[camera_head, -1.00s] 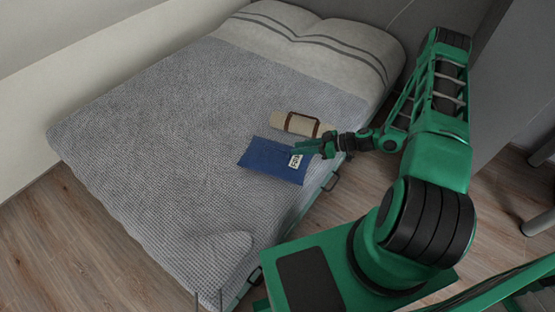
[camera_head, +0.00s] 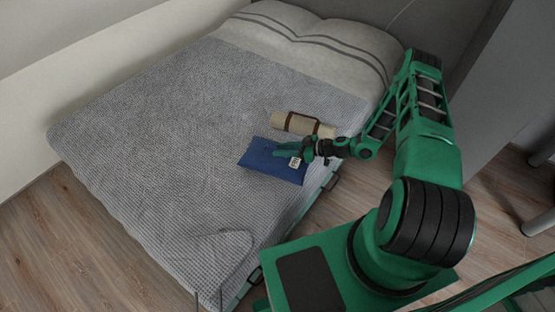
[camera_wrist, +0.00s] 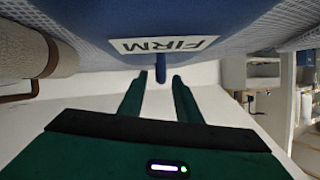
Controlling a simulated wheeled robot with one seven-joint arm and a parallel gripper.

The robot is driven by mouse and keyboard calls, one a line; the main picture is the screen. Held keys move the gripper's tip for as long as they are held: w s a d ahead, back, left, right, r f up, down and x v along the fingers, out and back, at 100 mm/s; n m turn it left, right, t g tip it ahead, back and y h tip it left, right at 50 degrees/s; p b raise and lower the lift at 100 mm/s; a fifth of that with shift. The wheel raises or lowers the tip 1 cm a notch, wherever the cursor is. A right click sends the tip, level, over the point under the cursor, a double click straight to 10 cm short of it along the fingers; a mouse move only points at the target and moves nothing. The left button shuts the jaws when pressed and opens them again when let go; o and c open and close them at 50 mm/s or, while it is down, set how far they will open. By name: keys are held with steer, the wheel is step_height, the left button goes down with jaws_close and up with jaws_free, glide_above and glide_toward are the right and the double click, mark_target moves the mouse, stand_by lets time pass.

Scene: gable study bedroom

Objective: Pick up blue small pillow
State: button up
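The blue small pillow (camera_head: 260,160) lies on the grey bed cover near the bed's right edge. A small blue tab (camera_wrist: 161,66) sticks out from the pillow's near edge. My gripper (camera_head: 287,150) is at the pillow's upper right part, seen from the head. In the wrist view my gripper's two green fingers (camera_wrist: 161,82) are apart, with the tab near the gap between their tips. I cannot tell whether the fingers touch the pillow.
A beige roll with a brown strap (camera_head: 303,125) lies just beyond the pillow; its side shows in the wrist view (camera_wrist: 45,55). The bed (camera_head: 170,130) is otherwise clear, with two white pillows (camera_head: 330,45) at its head. Wood floor (camera_head: 70,245) surrounds the bed.

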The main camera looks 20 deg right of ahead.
steer(key=shift+x, duration=1.6)
jaws_close()
steer(key=shift+d, duration=0.1)
